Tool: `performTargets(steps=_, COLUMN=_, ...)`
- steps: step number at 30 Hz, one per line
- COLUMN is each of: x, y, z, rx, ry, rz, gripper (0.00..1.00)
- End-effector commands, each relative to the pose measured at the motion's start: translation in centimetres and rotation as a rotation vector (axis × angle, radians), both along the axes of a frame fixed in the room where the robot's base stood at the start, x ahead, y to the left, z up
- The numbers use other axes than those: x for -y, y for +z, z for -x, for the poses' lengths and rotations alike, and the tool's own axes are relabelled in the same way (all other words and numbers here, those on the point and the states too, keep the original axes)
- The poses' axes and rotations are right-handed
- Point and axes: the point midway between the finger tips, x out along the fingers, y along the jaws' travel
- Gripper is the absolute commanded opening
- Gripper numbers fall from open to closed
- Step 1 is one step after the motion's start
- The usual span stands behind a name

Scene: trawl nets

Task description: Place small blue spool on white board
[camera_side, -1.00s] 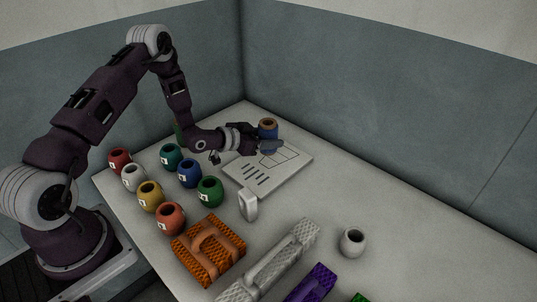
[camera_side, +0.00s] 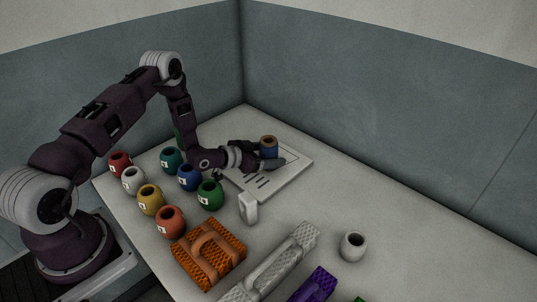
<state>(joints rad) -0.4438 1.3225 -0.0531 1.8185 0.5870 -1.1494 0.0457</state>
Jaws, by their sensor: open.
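The small blue spool (camera_side: 268,150), blue with a brown top, is upright at the far part of the white board (camera_side: 295,164). It appears to rest on the board, though a finger hides its base. My gripper (camera_side: 260,155) is low over the board, with its fingers open on either side of the spool. One finger is on the far left side and the other passes in front of the spool. Whether a finger still touches the spool cannot be told. The board has dark printed lines; my gripper covers part of it.
Several labelled coloured pots, including a green one (camera_side: 210,195), stand left of the board. A white upright piece (camera_side: 248,208) is just in front of it. An orange woven block (camera_side: 209,252), a grey net strip (camera_side: 268,268) and a white pot (camera_side: 353,245) lie nearer. The table's right side is clear.

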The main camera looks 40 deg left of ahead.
Motion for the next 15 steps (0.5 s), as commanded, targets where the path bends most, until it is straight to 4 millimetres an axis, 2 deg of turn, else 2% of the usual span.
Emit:
performTargets(steps=3, x=0.0, y=0.4, z=0.1, rx=0.001, ry=0.000, rz=0.000, gripper=0.75)
performTargets(steps=5, x=-0.2, y=0.6, z=0.8, rx=-0.001, ry=0.001, rz=0.000, gripper=0.75)
performTargets(steps=15, x=-1.4, y=3.3, z=7.1, rx=-0.002, ry=0.004, rz=0.001, gripper=0.75)
